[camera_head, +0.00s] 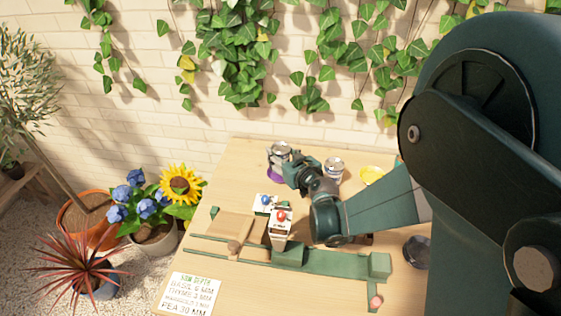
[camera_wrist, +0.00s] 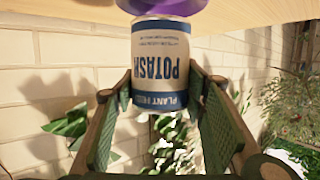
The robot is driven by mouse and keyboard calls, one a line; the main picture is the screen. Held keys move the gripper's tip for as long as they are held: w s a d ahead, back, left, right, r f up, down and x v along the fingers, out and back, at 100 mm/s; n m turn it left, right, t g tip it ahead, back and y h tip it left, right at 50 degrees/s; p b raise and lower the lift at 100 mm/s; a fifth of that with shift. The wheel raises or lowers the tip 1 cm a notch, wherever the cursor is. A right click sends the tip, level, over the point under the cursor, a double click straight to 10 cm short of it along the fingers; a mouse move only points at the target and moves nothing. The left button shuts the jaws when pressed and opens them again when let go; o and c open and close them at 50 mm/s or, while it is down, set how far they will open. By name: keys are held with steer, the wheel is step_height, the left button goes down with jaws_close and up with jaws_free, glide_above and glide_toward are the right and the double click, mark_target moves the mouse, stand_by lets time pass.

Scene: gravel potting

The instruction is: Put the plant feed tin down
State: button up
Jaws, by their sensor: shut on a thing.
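The plant feed tin (camera_head: 279,152) is at the back left of the table in the head view. In the wrist view the tin (camera_wrist: 162,60) appears upside down, with a cream label reading "POTASH" and dark blue bands. My gripper (camera_head: 291,167) is shut on its sides, with a green-padded finger on either side in the wrist view. A purple round thing (camera_head: 273,173) lies below the tin; it also shows at the top of the wrist view (camera_wrist: 185,6). I cannot tell whether the tin touches it.
A second tin (camera_head: 334,168) and a yellow dish (camera_head: 371,175) stand right of my gripper. A green rail fixture (camera_head: 330,261), a device with a red knob (camera_head: 281,228), a dark bowl (camera_head: 417,251) and a depth card (camera_head: 189,295) are nearer. The brick wall is behind the table (camera_head: 240,150).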

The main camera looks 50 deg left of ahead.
steer(key=shift+f, duration=0.1)
steer(key=shift+f+b, duration=0.5)
steer(key=shift+f, duration=1.25)
steer(key=shift+f, duration=0.1)
steer(key=o, duration=1.1)
steer(key=p+v, duration=0.2)
steer(key=v, duration=1)
steer(key=shift+w, duration=0.1)
